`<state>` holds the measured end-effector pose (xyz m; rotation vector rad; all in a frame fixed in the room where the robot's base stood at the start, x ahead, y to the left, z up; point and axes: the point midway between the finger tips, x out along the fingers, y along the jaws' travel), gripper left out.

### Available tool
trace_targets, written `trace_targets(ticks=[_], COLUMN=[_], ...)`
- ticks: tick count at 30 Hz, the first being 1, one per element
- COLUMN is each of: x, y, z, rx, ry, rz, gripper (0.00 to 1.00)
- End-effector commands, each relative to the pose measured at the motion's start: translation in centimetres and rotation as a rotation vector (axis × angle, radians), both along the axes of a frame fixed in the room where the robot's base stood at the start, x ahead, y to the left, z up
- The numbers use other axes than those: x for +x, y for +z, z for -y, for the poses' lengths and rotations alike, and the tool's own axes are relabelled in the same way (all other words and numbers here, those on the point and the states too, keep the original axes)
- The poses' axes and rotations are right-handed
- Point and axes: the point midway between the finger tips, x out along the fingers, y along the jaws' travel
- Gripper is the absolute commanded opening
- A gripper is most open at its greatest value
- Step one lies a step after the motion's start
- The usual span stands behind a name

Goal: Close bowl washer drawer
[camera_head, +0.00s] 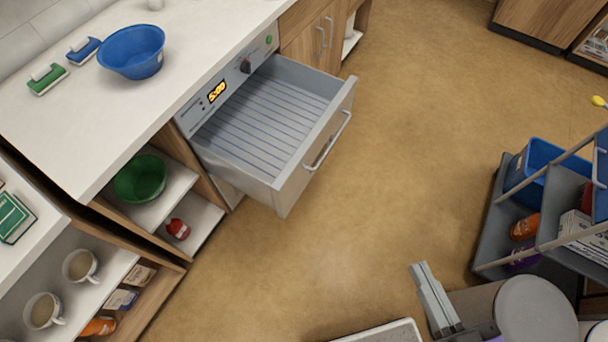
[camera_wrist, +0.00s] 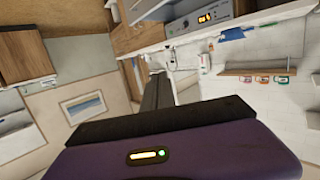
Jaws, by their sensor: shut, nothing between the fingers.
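The bowl washer drawer (camera_head: 335,112) is pulled out from under the white counter in the head view. It is empty, with a ribbed floor and a bar handle (camera_head: 328,141) on its front. The washer's control panel (camera_head: 228,88) shows a lit display and a knob; the panel also shows in the wrist view (camera_wrist: 200,18). My gripper (camera_head: 421,266) is at the lower right of the head view, over the floor and well apart from the drawer. Its fingers are together and hold nothing. They also show in the wrist view (camera_wrist: 157,92).
A blue bowl (camera_head: 132,52) stands on the counter (camera_head: 75,115). A green bowl (camera_head: 140,178) sits on a shelf below. A grey cart (camera_head: 490,225) with a blue bin (camera_head: 540,160) stands at the right. The brown floor in front of the drawer is clear.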

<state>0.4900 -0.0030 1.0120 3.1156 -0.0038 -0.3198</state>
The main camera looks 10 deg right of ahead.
Motion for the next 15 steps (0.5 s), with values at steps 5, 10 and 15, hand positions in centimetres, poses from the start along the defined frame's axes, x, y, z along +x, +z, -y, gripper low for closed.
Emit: trace_targets(ticks=[5,10,15], x=[5.5,10.8,16.4], y=[-5.7,-12.4,-19.2], z=[2.6,5.4,7.0], rx=[0.044,0.203,0.438], ry=[-0.046,-0.110,-0.144], rz=[0.090,0.053,-0.032], gripper=[0.00,0.00,0.00])
